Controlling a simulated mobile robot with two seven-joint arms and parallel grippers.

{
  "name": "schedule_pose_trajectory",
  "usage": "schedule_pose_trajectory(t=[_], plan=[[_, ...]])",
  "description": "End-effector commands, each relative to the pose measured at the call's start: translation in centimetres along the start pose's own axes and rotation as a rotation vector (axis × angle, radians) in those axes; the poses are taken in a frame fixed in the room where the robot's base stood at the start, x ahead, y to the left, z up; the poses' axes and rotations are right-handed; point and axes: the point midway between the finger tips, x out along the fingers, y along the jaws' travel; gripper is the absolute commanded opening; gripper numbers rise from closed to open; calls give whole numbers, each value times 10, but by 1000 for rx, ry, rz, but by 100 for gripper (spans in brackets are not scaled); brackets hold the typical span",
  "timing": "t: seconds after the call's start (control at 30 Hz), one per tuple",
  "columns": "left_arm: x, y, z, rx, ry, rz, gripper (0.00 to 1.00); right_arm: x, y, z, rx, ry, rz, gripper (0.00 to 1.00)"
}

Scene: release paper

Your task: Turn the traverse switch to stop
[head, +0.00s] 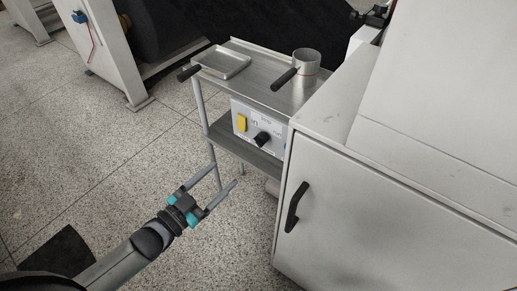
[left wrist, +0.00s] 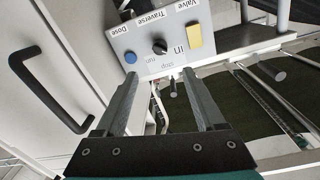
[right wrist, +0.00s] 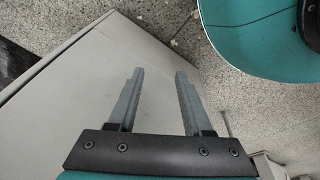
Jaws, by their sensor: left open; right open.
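The traverse switch is a black rotary knob (head: 262,139) on the light grey control panel (head: 277,129) of the cart. In the left wrist view the knob (left wrist: 159,46) sits below the word Traverse, with "run" and "stop" printed beyond it. I cannot tell clearly which word it points to. My left gripper (head: 226,173) is open and empty, below and left of the panel in the head view and apart from the knob. My right gripper (right wrist: 160,72) is open and empty over a pale grey cabinet surface; it is not in the head view.
A yellow part (head: 242,122) and a blue button (left wrist: 130,57) flank the knob. The cart top holds a shallow tray (head: 222,62) and a metal pot (head: 307,63), with black handles sticking out. A white cabinet (head: 370,210) stands close on the right. Speckled floor is free at left.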

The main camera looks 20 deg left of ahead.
Motion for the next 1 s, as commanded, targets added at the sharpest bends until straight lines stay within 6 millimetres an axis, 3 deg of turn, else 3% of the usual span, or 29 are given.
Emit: schedule_pose_trajectory(t=[0.27, 1.0], plan=[[22, 0, -4, 1, 15, 2, 71, -8, -4, -10, 3, 5, -6, 50], [125, 1, -3, 3, 11, 2, 71, -64, -10, -58, 12, 69, -15, 50]])
